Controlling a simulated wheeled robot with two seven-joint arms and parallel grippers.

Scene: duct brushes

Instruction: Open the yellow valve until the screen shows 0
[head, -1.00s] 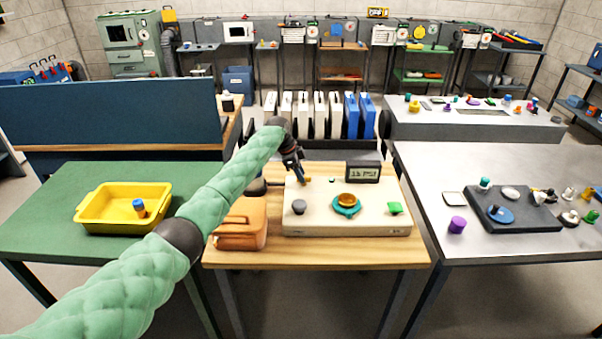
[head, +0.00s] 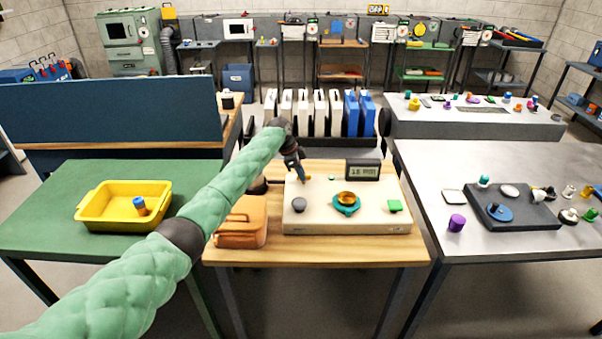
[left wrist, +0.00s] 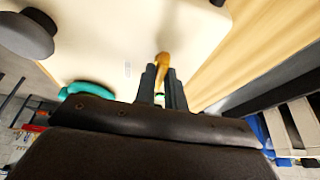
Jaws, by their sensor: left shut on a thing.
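A cream panel box (head: 330,218) stands on the wooden table. My left gripper (head: 299,172) is over its back left corner. In the left wrist view its two dark fingers (left wrist: 164,88) are shut on the narrow yellow valve (left wrist: 163,62). The fingers hide part of the valve, and only a small bit of it shows in the head view. A small dark screen (head: 363,171) stands at the box's back right; its digits are too small to read surely. My right gripper is in neither view.
The box top also bears a grey knob (head: 298,204), a teal ring with a brass centre (head: 346,204) and a green knob (head: 395,206). An orange-brown case (head: 240,222) stands close to its left. The table's front strip is clear.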

